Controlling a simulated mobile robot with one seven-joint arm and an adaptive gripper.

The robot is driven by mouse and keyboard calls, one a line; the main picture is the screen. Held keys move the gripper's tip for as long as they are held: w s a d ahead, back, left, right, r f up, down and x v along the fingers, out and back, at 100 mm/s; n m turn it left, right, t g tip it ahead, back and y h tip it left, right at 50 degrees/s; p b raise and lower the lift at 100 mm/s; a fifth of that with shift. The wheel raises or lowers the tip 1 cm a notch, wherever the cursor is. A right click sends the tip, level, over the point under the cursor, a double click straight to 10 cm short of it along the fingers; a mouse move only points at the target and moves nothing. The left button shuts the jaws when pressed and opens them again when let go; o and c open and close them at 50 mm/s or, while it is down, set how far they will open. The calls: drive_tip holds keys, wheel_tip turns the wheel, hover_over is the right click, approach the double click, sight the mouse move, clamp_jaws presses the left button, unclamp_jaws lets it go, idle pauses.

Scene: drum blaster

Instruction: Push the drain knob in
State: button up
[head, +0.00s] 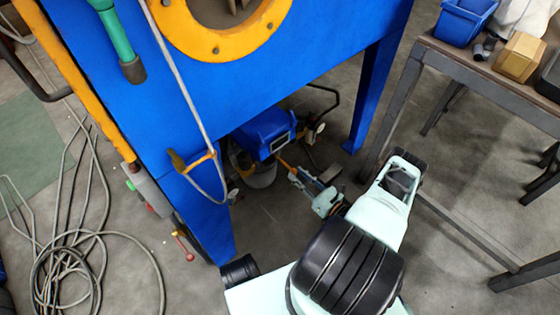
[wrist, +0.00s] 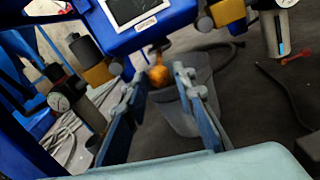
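In the wrist view, an orange rounded knob (wrist: 158,75), which looks like the drain knob, sits under the blue unit (wrist: 125,40). My gripper (wrist: 160,86) is open, with its two blue-grey fingers apart and nothing held between them. The knob appears in the gap between the fingertips; I cannot tell whether it is touched or how deep it lies. In the head view, my gripper (head: 302,180) is low under the blue cabinet (head: 200,90), just right of the blue unit (head: 265,132).
A grey bucket (wrist: 183,112) stands under the unit, behind the fingers. Gauges (wrist: 60,103) and filter bowls flank the unit. A cabinet leg (head: 375,90) and a workbench (head: 470,65) stand to the right. A hose (head: 190,90) hangs left; cables (head: 75,255) lie on the floor.

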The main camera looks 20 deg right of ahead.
sight(281, 160)
drive_tip(key=b+x, duration=0.1)
drive_tip(key=x, duration=0.9)
drive_tip(key=shift+b, duration=0.4)
clamp_jaws()
